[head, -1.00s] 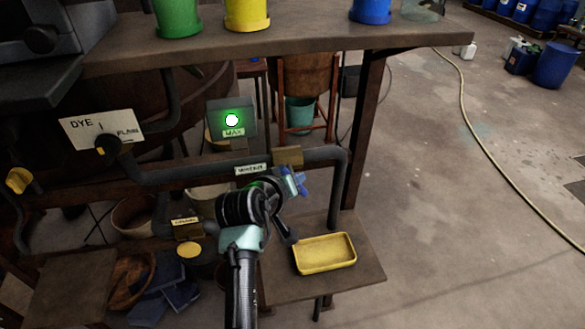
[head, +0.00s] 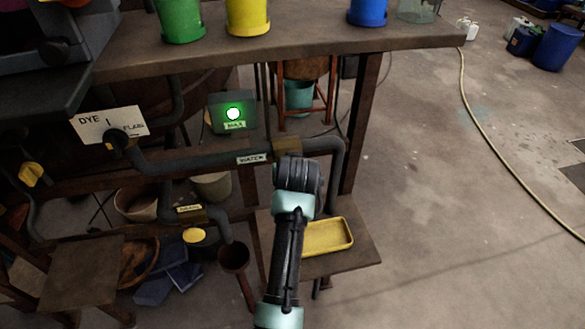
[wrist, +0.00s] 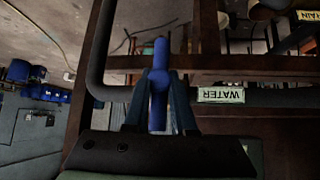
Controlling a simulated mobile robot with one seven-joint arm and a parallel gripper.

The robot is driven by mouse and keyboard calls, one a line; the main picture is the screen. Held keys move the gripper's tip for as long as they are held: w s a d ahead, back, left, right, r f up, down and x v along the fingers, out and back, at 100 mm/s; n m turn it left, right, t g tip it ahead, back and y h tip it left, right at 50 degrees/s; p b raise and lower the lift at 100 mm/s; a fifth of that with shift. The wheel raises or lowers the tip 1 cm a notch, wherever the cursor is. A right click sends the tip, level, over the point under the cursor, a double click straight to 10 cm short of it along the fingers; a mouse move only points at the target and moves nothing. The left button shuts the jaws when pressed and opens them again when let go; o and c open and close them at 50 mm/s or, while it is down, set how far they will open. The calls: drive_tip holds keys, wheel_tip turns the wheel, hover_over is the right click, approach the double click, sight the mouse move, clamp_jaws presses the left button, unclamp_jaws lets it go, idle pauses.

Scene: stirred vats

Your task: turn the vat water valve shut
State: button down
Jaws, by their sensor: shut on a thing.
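The water valve's blue handle (wrist: 160,60) stands between the fingers of my gripper (wrist: 160,98) in the wrist view, and the gripper is shut on it. There the handle looks roughly crosswise to the dark pipe (wrist: 265,97). The WATER label (wrist: 221,95) is on that pipe, to the right of the handle. In the head view the WATER label (head: 252,158) sits left of the brass valve body (head: 287,146). My arm hides the handle and fingertips in the head view.
A green-lit box labelled MAX (head: 233,114) is above the pipe. A DYE/PLAIN dial (head: 117,138) is at left, and a DRAIN label (head: 190,208) is lower. A yellow tray (head: 330,238) lies on a low shelf partly behind my arm. Open floor is at right.

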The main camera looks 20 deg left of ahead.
idle(0.3)
drive_tip(key=c, duration=0.8)
unclamp_jaws()
drive_tip(key=shift+o, duration=0.2)
drive_tip(key=b+v, duration=0.3)
drive_tip(key=v, duration=1)
